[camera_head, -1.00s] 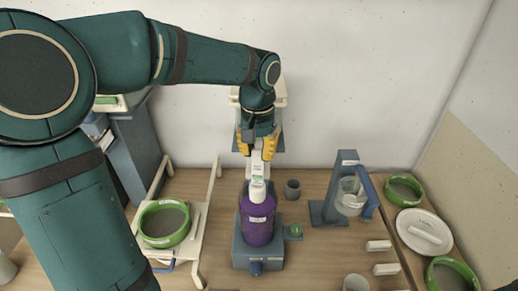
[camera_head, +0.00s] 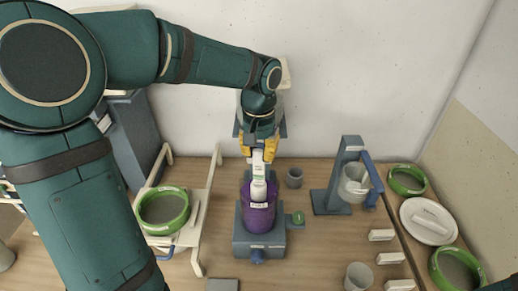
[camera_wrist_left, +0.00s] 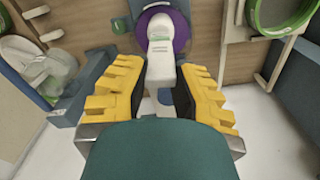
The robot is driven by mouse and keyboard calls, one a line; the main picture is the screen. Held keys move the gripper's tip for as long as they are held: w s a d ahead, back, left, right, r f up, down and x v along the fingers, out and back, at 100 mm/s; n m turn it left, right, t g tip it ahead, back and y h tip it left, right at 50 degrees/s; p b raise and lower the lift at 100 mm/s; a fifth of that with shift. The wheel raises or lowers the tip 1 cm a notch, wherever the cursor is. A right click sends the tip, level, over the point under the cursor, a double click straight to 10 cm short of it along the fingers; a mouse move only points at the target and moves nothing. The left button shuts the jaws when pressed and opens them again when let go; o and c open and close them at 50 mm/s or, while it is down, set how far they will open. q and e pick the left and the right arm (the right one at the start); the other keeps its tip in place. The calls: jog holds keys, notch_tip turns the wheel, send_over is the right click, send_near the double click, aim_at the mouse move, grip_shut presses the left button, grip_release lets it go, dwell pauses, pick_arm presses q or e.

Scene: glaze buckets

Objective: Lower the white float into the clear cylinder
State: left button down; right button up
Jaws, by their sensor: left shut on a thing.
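My left gripper (camera_head: 259,150) has yellow fingers and is shut on the white float (camera_head: 258,190), held upright above the workbench. The float's lower part overlaps the mouth of the clear cylinder (camera_head: 259,218), which looks purple from its contents. In the left wrist view the float (camera_wrist_left: 161,65) runs from between the fingers (camera_wrist_left: 160,85) to the purple round opening of the cylinder (camera_wrist_left: 180,28). How deep its lower end sits is hard to tell. The cylinder stands on a blue-grey base (camera_head: 243,243). My right gripper is not in view.
A small grey cup (camera_head: 294,178) stands behind right of the cylinder. A cream rack with a green-rimmed sieve (camera_head: 163,211) is at left. Small white blocks (camera_head: 388,258) lie at front right.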

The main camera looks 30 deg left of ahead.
pick_arm(q)
jog(key=b, duration=0.4)
send_over(259, 184)
jog(key=shift+w+a+f, duration=0.1)
jog(key=shift+f, duration=1.3)
jog(key=shift+w+f, duration=0.1)
jog(key=shift+f, duration=1.3)
jog(key=shift+f+b, duration=1.25)
jog(key=c, duration=0.8)
grip_release()
notch_tip(259, 184, up, 12)
